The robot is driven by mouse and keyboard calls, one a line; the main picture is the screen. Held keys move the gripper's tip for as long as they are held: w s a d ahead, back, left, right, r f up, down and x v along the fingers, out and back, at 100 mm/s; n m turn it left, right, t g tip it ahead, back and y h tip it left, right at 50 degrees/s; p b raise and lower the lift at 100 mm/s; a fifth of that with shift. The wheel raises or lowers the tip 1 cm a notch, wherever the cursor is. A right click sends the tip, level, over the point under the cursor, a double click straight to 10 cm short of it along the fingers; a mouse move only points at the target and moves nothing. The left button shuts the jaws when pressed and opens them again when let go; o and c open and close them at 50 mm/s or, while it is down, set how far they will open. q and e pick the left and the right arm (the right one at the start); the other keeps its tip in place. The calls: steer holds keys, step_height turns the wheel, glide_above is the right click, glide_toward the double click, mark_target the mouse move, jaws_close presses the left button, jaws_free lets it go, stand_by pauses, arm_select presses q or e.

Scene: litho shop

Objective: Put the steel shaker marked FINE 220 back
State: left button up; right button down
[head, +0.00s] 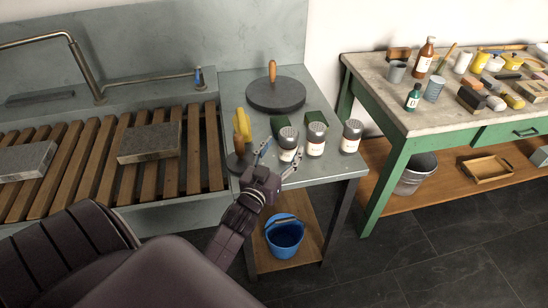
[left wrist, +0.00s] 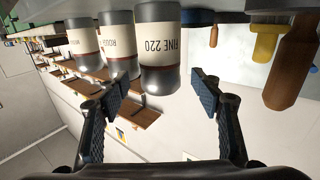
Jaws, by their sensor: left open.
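The steel shaker marked FINE 220 (left wrist: 160,55) shows close up in the left wrist view, its white label upside down there. In the head view it appears to be the leftmost shaker (head: 288,140) of three, standing upright on the small grey table (head: 340,169). My left gripper (head: 279,157) is open and empty at the near side of this shaker. In the left wrist view the fingers (left wrist: 162,95) lie to either side of the shaker's line, with no contact visible. My right gripper is not in view.
Two more shakers stand beside it, a middle one (head: 316,139) and a right one (head: 351,137). A wooden-handled tool (head: 242,150) stands close left; a round dark disc (head: 276,93) lies at the back. A blue bucket (head: 284,236) is below.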

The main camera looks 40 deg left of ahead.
arm_select(q)
steer(key=v, duration=0.6)
steer(key=shift+s+b, duration=0.35)
steer(key=shift+s, duration=0.05)
steer(key=shift+s+d, duration=0.1)
steer(key=shift+s, duration=0.25)
